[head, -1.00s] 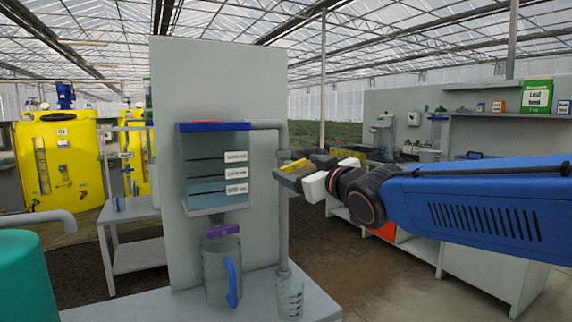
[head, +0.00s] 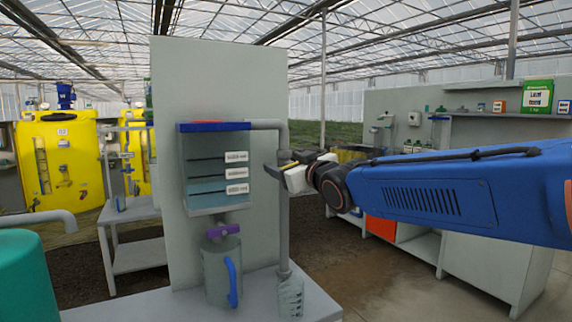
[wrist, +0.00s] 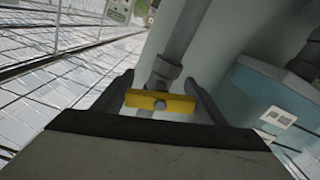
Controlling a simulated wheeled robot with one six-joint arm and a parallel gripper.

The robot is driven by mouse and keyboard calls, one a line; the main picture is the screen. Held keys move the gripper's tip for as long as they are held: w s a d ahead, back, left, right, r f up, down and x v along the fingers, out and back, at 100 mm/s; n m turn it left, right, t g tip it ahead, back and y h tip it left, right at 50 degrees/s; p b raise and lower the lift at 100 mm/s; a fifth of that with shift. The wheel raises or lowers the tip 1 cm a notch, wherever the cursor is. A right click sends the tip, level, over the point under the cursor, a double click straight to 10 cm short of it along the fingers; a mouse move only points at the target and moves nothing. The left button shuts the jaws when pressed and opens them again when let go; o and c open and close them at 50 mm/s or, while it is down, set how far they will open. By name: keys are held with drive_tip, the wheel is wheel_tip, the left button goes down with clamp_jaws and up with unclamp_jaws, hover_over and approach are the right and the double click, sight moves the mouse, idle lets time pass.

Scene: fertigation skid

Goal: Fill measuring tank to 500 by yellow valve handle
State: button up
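The measuring tank (head: 215,143) is a clear box with a blue top on the grey panel. Light blue liquid stands in its lower part, around the middle mark; the label figures are too small to read. The tank also shows at the right of the wrist view (wrist: 265,95). The yellow valve handle (wrist: 160,101) sits across the grey pipe (wrist: 180,40). My gripper (wrist: 163,98) is open, with one finger beyond each end of the handle; contact cannot be told. In the head view my gripper (head: 284,165) is at the pipe right of the tank and largely hides the handle.
A purple valve handle (head: 223,230) is below the tank, above a jug with a blue handle (head: 216,275). A clear beaker (head: 290,297) stands under the pipe. The grey panel (head: 170,100) is close behind. Open floor lies to the right.

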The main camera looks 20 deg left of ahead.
drive_tip(key=c, duration=0.6)
drive_tip(key=shift+m, duration=1.8)
drive_tip(key=o, duration=1.1)
